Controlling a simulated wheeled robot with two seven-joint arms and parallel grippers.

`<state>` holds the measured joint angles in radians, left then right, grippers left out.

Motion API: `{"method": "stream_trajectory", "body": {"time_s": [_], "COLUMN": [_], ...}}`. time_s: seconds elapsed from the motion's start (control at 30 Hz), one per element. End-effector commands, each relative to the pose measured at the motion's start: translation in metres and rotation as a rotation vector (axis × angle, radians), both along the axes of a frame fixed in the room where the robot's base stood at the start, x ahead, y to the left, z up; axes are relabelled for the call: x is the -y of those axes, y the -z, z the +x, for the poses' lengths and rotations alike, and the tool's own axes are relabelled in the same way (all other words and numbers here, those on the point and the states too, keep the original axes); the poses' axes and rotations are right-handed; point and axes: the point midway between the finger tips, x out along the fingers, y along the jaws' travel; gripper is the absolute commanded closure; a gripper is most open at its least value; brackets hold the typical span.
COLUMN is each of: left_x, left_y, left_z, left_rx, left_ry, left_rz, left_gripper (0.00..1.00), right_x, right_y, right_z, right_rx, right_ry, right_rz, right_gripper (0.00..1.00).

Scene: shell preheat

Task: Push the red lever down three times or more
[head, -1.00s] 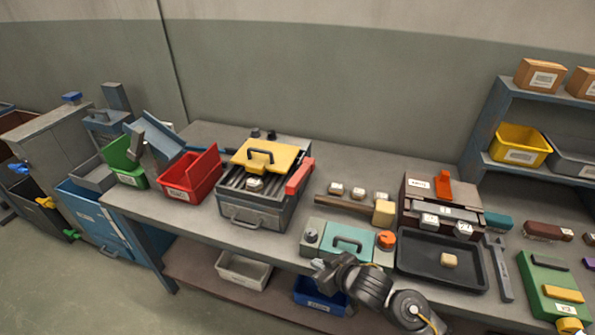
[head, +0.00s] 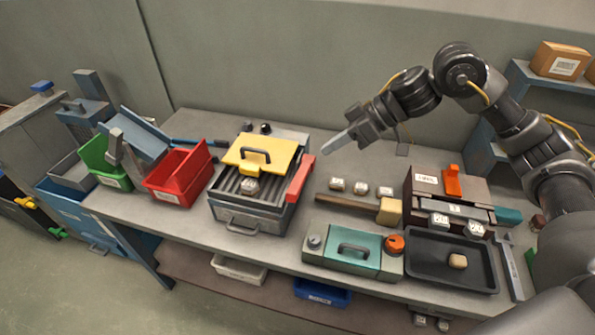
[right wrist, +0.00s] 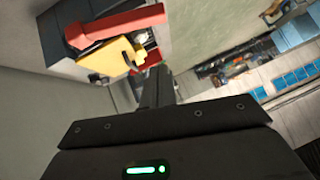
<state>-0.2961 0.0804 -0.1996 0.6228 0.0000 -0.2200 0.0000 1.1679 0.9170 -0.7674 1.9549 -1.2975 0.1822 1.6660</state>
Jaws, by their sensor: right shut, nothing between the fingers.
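The red lever (head: 300,179) is a slanting bar on the right side of a grey machine (head: 243,217) with a ribbed top and a yellow plate (head: 262,155). My right gripper (head: 336,143) is shut and empty. Its tip is just up and right of the lever's far end in the head view, with a small gap showing. In the right wrist view the lever (right wrist: 115,25) lies at the upper left, with the yellow plate (right wrist: 107,60) below it and my dark fingers (right wrist: 157,88) to the right. My left gripper is not in view.
A red bin (head: 178,180) and a green bin (head: 104,165) stand left of the machine. A mallet (head: 350,204), small labelled blocks (head: 360,188), a teal box (head: 350,252) and a black tray (head: 450,285) lie to the right. The bench behind the blocks is mostly clear.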

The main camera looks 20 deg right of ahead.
Motion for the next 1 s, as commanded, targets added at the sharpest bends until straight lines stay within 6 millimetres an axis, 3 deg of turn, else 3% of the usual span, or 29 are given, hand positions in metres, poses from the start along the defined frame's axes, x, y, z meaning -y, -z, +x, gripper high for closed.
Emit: {"method": "stream_trajectory", "body": {"time_s": [0.53, 1.0], "left_x": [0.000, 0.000], "left_y": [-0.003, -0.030], "left_z": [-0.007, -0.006], "left_rx": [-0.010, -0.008], "left_ry": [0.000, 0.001], "left_rz": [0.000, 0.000], "left_gripper": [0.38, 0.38], "right_x": [0.000, -0.062], "right_y": [0.000, 0.058], "right_z": [-0.001, 0.018], "right_rx": [-0.023, -0.024], "right_ry": [0.008, 0.007], "right_rz": [-0.007, -0.007], "right_gripper": [1.00, 1.00]}}
